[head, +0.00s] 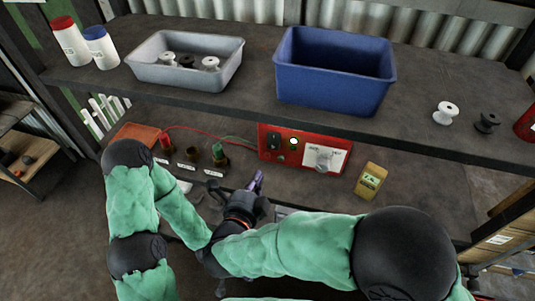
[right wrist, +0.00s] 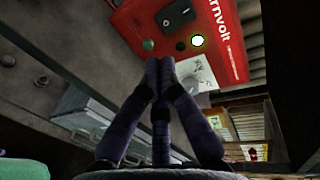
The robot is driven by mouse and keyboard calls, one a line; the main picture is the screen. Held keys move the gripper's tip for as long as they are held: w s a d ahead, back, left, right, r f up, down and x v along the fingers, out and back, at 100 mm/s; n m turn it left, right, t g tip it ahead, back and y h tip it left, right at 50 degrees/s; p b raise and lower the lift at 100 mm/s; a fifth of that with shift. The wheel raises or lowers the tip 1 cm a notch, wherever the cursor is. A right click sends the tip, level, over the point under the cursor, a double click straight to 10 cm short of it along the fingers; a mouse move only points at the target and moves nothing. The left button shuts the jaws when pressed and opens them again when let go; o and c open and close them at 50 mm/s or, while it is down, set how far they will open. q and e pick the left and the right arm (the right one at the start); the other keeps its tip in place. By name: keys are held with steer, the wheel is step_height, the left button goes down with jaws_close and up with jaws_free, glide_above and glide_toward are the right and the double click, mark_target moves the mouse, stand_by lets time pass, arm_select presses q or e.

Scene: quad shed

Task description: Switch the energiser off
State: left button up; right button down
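The energiser (head: 269,155) is a red box under the shelf at the back of the bench.
The shelf overhead holds a grey tray (head: 147,72), a blue bin (head: 332,92) and white bottles (head: 102,47). A yellow tester (head: 370,180) stands right of the energiser. Labelled terminals (head: 219,154) and red and green leads lie to its left.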

mark_target(270, 148)
steer(key=b+x, duration=0.2)
steer(key=x, duration=0.8)
steer(key=shift+w+f+b, duration=0.1)
steer(key=shift+f+b, duration=0.05)
steer(key=shift+b, duration=0.2)
steer(key=shift+w+d, duration=0.1)
steer(key=shift+w, duration=0.5)
steer(key=shift+w+d+f+b, duration=0.1)
steer(key=shift+w+f+b, duration=0.15)
steer(key=shift+w+b, duration=0.15)
